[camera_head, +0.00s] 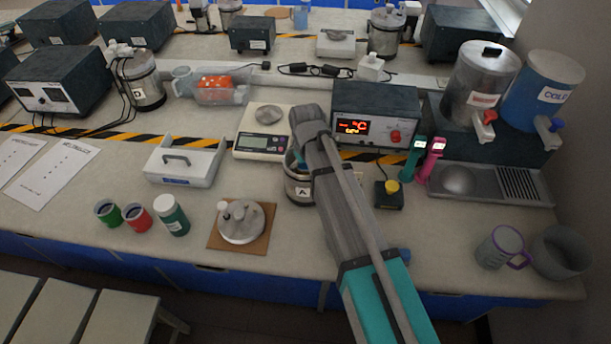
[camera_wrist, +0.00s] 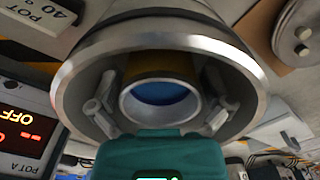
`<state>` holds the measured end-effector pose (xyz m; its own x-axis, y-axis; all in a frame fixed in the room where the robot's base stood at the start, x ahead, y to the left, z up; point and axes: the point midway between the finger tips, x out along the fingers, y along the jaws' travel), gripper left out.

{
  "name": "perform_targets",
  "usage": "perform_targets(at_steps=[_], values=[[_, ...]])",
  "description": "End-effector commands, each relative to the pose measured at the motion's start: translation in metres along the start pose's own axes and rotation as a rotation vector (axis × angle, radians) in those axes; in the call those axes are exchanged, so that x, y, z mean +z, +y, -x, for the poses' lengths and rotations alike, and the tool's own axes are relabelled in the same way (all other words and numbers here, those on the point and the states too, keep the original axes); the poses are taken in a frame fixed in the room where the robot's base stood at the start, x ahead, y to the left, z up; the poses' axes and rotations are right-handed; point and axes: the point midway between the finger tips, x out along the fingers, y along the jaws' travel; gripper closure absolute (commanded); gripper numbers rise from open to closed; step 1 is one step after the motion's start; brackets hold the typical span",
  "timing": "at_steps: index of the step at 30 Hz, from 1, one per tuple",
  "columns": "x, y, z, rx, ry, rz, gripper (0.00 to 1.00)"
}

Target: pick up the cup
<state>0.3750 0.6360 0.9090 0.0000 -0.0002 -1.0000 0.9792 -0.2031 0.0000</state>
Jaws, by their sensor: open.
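A small cup (camera_wrist: 160,96) with a pale metal rim and a blue inside shows in the wrist view, within a wide metal pot (camera_wrist: 218,42). That pot, marked A, also shows in the head view (camera_head: 299,190), below the end of my arm; the cup is hidden there. My gripper (camera_wrist: 161,112) reaches into the pot with its grey fingers spread, one at each side of the cup. I cannot tell whether either finger touches it. Its teal body covers the near part of the pot in the wrist view.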

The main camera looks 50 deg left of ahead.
Motion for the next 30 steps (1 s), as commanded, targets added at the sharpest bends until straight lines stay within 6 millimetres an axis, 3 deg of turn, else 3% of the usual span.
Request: perform_targets(at_steps=[18,30], values=[[-0.0001,-0.0001,-0.0009,0.000,0.000,0.000,0.00],[0.0000,0.0000,-0.0009,0.000,0.000,0.000,0.72]])
